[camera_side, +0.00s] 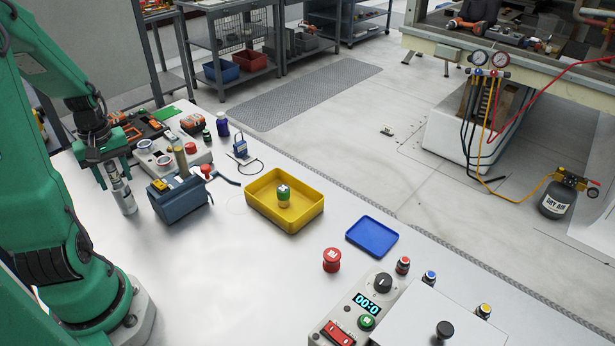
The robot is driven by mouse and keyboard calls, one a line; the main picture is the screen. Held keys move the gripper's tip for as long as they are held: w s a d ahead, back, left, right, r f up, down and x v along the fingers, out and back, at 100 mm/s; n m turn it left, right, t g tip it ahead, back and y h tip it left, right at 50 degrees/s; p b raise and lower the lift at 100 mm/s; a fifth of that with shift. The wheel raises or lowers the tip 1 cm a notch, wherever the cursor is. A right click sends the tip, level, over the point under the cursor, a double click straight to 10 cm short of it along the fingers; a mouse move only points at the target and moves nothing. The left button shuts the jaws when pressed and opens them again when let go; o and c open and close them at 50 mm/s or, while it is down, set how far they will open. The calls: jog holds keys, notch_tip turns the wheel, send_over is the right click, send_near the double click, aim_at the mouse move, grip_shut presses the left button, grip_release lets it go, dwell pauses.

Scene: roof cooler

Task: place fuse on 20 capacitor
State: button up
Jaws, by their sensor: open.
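My gripper (112,176) is at the left, pointing down, with its jaws open around or just in front of the upper part of a silver cylinder (124,197). I cannot tell whether they touch. The cylinder looks upright on the white table; its printing is too small to read. I cannot tell which of these is the fuse or the 20 capacitor.
A blue-grey motor-like unit (181,203) stands close to the right of the silver cylinder. Tools and small parts crowd the table behind. A blue tray (372,236), a red button (332,260) and a control box (347,310) are at right. The front middle is clear.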

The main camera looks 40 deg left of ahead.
aim_at(109, 163)
jog(key=shift+r, duration=0.2)
notch_tip(109, 163, up, 12)
dwell(0.6)
dwell(0.5)
jog(key=w+d+r+m+t, duration=0.2)
jog(key=d+m, duration=0.6)
jog(key=d, duration=0.5)
jog(key=w+d+r+m+t, duration=0.2)
jog(key=d+m, duration=0.5)
jog(key=d, duration=0.6)
jog(key=shift+w+d+m+t, duration=0.4)
jog(key=shift+w+t, duration=0.3)
jog(key=shift+t, duration=0.1)
